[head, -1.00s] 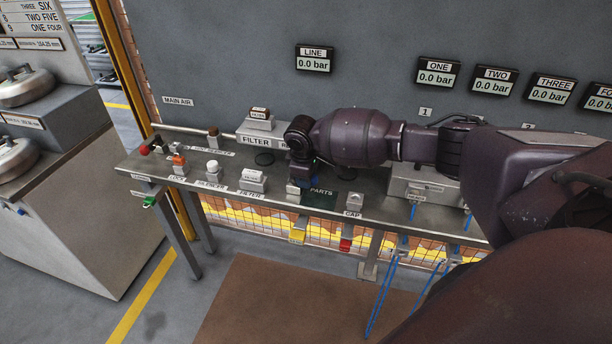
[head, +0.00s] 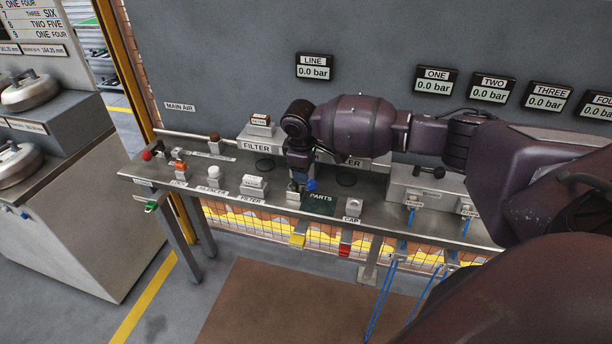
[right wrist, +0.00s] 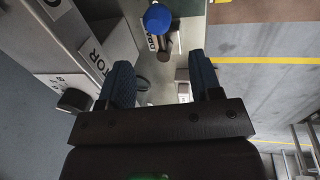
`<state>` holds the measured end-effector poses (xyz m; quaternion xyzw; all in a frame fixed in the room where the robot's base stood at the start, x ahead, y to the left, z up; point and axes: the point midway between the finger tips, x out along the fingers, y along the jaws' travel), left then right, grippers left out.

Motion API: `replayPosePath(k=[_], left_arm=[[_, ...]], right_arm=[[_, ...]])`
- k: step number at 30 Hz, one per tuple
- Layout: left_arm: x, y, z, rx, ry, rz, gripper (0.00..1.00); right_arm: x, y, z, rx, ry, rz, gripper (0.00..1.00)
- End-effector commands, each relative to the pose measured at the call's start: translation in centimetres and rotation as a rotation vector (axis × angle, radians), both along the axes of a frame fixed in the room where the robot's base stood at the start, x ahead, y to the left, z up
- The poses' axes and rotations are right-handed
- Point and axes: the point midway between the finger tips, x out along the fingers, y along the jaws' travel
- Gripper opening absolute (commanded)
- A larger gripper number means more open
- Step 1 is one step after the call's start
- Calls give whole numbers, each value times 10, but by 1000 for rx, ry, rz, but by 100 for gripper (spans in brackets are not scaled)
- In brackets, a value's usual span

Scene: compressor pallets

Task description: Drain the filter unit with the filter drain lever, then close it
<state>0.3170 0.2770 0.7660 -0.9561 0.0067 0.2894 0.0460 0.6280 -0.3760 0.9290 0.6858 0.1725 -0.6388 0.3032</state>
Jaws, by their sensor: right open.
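The filter unit (head: 252,143), a pale block with a FILTER label, stands against the back wall on the bench, left of my right arm. A blue ball knob (head: 311,186) shows just beside my right gripper. The knob is also at the top of the right wrist view (right wrist: 157,18), next to a partly hidden label reading "DRA". My right gripper (head: 297,187) points down over the bench. In the right wrist view its two blue fingers (right wrist: 162,82) are apart with nothing held between them, and the knob is ahead of them. The lever's angle is unclear. My left gripper is not in view.
On the bench, left of my gripper, stand a small filter part (head: 254,186) and a white silencer (head: 214,174). A green PARTS mat (head: 320,203) and a cap part (head: 354,207) lie to the right. A grey box with a black lever (head: 428,173) stands further right.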

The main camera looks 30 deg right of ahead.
Motion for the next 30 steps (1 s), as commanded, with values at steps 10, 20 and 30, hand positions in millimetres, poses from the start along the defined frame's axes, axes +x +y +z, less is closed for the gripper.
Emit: replayPosePath(k=[10, 20, 30], left_arm=[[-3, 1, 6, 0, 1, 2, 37], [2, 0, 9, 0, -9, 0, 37], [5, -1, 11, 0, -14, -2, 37]], right_arm=[[-5, 6, 39, 0, 0, 0, 58], [-5, 6, 40, 0, 1, 0, 58], [-4, 8, 40, 8, -11, -1, 58]])
